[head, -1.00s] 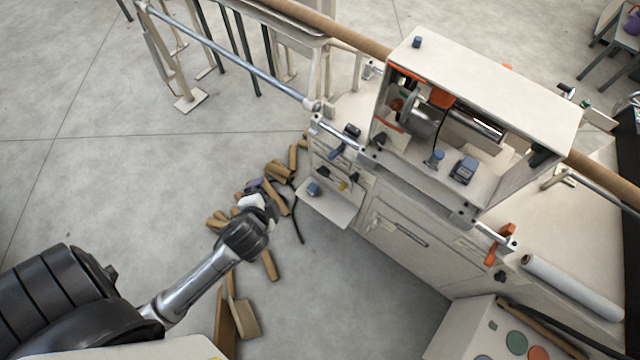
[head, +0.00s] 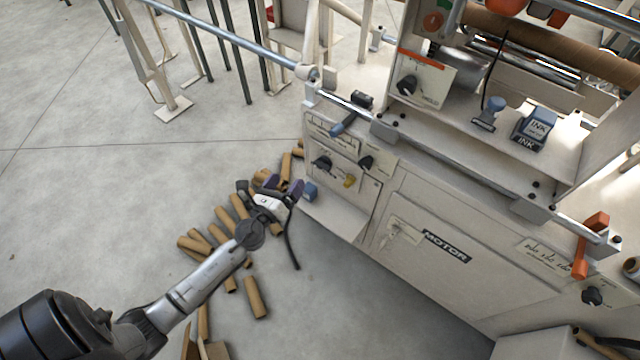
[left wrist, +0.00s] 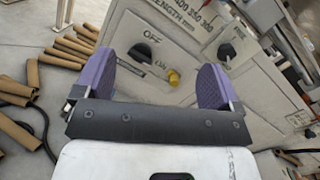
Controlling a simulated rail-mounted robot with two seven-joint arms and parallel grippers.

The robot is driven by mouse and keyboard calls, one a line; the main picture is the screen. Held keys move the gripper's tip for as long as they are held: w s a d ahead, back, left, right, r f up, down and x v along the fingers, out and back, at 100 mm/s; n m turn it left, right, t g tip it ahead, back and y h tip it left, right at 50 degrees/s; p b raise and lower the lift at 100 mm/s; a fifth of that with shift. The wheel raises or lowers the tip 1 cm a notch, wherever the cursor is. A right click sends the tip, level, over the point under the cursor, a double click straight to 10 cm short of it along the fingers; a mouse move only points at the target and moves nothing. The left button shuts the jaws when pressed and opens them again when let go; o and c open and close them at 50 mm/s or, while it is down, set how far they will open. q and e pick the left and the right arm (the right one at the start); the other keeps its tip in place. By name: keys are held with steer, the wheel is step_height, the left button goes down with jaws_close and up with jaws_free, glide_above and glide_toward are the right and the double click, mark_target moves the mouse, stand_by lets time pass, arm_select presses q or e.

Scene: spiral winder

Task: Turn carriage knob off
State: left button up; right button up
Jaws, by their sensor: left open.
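A black rotary knob (left wrist: 140,52) with the word OFF above it is on a cream panel in the left wrist view. It also shows in the head view (head: 322,162). I cannot read a carriage label on it. Its pointer direction is unclear. My left gripper (head: 283,187) is open and empty, left of the panel. In the left wrist view its purple fingers (left wrist: 155,82) point at the panel, with the OFF knob between them in the picture, apart from them. My right gripper is not in view.
A yellow knob (head: 350,181) and another black knob (head: 366,162) sit close by on the panel. A blue-handled lever (head: 343,124) is above. Cardboard tubes (head: 255,297) lie on the floor.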

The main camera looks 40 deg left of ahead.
mark_target(323, 164)
arm_select(q)
step_height(323, 164, down, 9)
steer(key=w+m+h+b, duration=0.2)
steer(key=m+h+b, duration=0.1)
steer(key=m+b, duration=0.25)
steer(key=w+f+m+b, duration=0.1)
steer(key=w+b, duration=0.2)
steer(key=w, duration=1.1)
steer(key=shift+a, duration=0.4)
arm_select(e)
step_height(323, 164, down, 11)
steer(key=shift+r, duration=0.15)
arm_select(q)
steer(key=shift+f, duration=0.1)
steer(key=shift+c, duration=0.3)
steer(key=c, duration=0.9)
steer(key=shift+o, duration=0.2)
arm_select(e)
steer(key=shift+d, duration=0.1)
